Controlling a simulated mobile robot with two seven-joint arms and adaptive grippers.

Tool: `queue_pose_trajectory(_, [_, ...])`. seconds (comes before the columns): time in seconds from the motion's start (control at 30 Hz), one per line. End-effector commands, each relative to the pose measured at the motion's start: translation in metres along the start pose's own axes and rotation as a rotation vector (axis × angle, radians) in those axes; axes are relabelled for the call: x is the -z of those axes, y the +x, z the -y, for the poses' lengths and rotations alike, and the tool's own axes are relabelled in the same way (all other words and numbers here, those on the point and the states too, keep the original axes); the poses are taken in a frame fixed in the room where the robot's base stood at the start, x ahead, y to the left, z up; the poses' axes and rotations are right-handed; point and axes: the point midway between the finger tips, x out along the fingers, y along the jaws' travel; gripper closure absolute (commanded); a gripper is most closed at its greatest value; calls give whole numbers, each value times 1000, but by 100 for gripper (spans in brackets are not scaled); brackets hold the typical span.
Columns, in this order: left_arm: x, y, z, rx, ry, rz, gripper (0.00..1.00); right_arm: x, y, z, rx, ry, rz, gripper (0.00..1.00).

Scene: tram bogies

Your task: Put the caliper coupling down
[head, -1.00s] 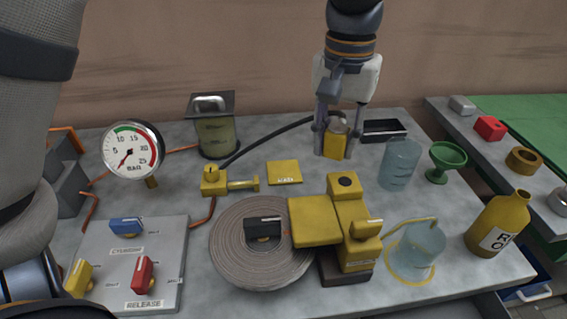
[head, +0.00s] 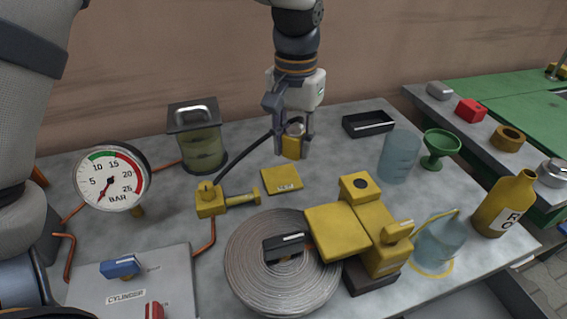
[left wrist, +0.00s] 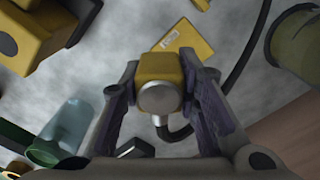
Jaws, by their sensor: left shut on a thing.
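The caliper coupling (head: 292,146) is a yellow block with a round grey end and a black hose attached. My left gripper (head: 294,148) is shut on it, fingers pointing down, behind the yellow labelled plate (head: 281,180). In the left wrist view the coupling (left wrist: 159,88) sits between both fingers of the left gripper (left wrist: 160,88), with the plate (left wrist: 186,45) just beyond it. I cannot tell for sure whether its underside touches the table. My right gripper is not in view.
A black tray (head: 356,125) lies right of the gripper, and a lidded canister (head: 203,150) stands left. A yellow valve fitting (head: 210,200), coiled disc (head: 245,265) and yellow caliper (head: 338,232) are nearer. Bare grey table (head: 335,165) lies between plate and clear beaker (head: 398,158).

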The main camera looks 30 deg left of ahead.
Motion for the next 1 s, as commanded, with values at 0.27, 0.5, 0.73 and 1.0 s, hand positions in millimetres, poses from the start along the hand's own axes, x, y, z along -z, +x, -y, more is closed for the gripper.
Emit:
queue_pose_trajectory(0.27, [14, 40, 25, -1, 2, 6, 100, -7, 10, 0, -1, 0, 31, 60])
queue_pose_trajectory(0.5, [20, 83, 37, 0, 4, 9, 100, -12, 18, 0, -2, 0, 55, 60])
queue_pose_trajectory(0.73, [20, 84, 37, -1, 3, 1, 100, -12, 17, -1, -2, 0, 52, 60])
queue_pose_trajectory(1.0, [20, 92, 36, -1, 3, 1, 100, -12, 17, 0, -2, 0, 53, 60])
